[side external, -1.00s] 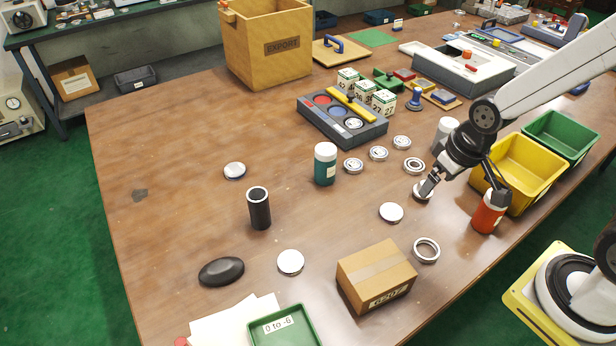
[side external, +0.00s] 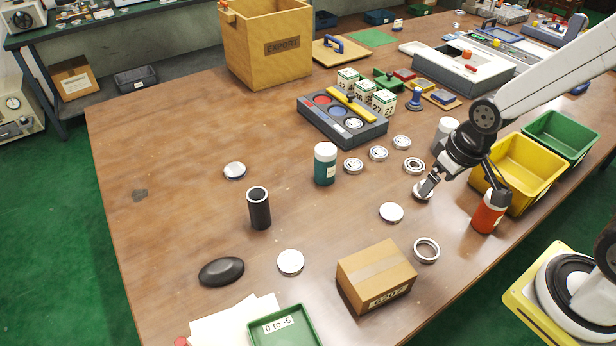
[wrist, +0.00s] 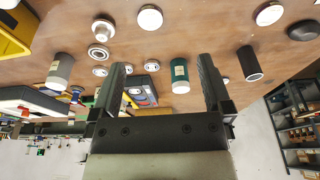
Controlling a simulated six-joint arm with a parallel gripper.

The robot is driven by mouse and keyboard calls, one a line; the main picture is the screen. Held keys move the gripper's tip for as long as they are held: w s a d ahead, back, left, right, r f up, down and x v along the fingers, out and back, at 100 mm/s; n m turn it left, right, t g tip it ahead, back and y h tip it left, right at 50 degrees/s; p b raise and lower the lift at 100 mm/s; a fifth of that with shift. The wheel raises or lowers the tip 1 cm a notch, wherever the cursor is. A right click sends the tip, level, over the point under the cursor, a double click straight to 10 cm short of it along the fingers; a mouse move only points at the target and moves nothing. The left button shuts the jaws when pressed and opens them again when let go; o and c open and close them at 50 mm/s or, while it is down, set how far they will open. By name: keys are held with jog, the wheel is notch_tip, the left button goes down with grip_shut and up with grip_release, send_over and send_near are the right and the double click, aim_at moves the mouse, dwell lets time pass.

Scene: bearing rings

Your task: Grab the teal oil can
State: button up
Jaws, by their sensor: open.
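The teal oil can (side external: 325,166) is a short upright cylinder with a white top, standing near the middle of the wooden table. In the wrist view the teal can (wrist: 179,77) shows between my fingers but farther off, not touched by them. My gripper (side external: 460,190) is at the right of the table, above the rings and beside the red can, well apart from the teal can. In the wrist view my gripper (wrist: 163,75) has its two fingers wide apart, with nothing held.
A red can (side external: 488,212) stands by the yellow bin (side external: 520,170). Several bearing rings lie around the teal can. A black cylinder (side external: 259,208) stands to its left, and a grey tray (side external: 340,128) lies behind it. A cardboard box (side external: 376,277) is in front.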

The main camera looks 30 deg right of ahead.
jog(key=shift+w, duration=0.1)
jog(key=n+t+y, duration=0.4)
jog(key=n+t, duration=0.2)
jog(key=t, duration=0.2)
send_over(336, 149)
jog(key=s+d, duration=0.4)
jog(key=d, duration=0.1)
notch_tip(336, 149, down, 5)
jog(key=shift+w+a+f+n+g+y, duration=0.15)
jog(key=shift+a+f+n+g+y, duration=0.15)
jog(key=shift+f+n+y, duration=0.45)
jog(key=shift+w+a+f+n+g+y, duration=0.15)
jog(key=shift+a+f+n+y, duration=0.2)
jog(key=shift+f+y, duration=0.8)
jog(key=shift+w+a+f+n+g+y, duration=0.1)
jog(key=shift+a+f+n+g+y, duration=0.15)
jog(key=shift+f+n+y, duration=0.65)
jog(key=shift+m, duration=0.3)
jog(key=shift+x, duration=1.25)
jog(key=shift+a, duration=0.1)
